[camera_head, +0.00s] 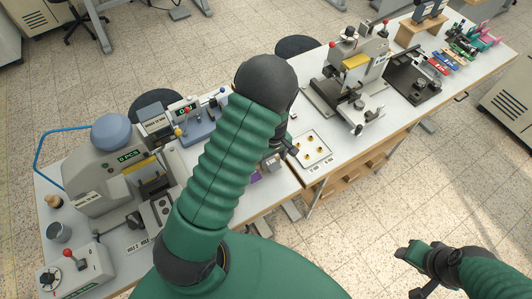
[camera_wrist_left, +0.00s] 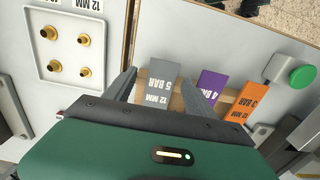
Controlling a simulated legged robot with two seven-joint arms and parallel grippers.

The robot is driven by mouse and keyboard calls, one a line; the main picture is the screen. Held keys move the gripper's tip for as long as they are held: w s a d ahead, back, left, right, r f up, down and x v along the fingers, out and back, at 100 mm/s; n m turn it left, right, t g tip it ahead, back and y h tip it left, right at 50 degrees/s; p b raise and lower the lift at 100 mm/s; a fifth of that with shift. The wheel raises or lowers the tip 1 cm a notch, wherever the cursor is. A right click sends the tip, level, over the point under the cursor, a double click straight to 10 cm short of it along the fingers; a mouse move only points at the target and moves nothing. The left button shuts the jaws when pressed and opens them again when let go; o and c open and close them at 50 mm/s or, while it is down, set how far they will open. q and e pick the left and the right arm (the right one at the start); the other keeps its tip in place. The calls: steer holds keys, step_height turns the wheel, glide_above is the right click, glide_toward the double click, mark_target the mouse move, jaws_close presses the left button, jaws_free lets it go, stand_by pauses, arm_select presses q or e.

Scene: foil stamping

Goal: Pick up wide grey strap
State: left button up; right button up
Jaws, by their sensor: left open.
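In the left wrist view, a grey strap (camera_wrist_left: 172,85) printed "12 MM 5 BAR" lies over the brown wooden part at the table's edge. My left gripper (camera_wrist_left: 158,76) is open, with one finger on each side of the grey strap and nothing held. Whether the fingers touch it cannot be told. In the head view the left gripper (camera_head: 285,150) is mostly hidden behind my green arm, and the grey strap cannot be made out. My right gripper (camera_head: 418,270) is at the lower right, away from the table, its jaws unclear.
A purple strap (camera_wrist_left: 208,88) and an orange strap (camera_wrist_left: 250,102) lie to the right of the grey one. A white tray (camera_head: 313,138) with several brass fittings is beside them. A green button (camera_wrist_left: 303,75) is at the right. Presses (camera_head: 352,80) stand on the tables.

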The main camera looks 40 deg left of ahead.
arm_select(q)
steer(key=shift+a, duration=0.15)
steer(key=shift+s, duration=0.1)
steer(key=c, duration=1.4)
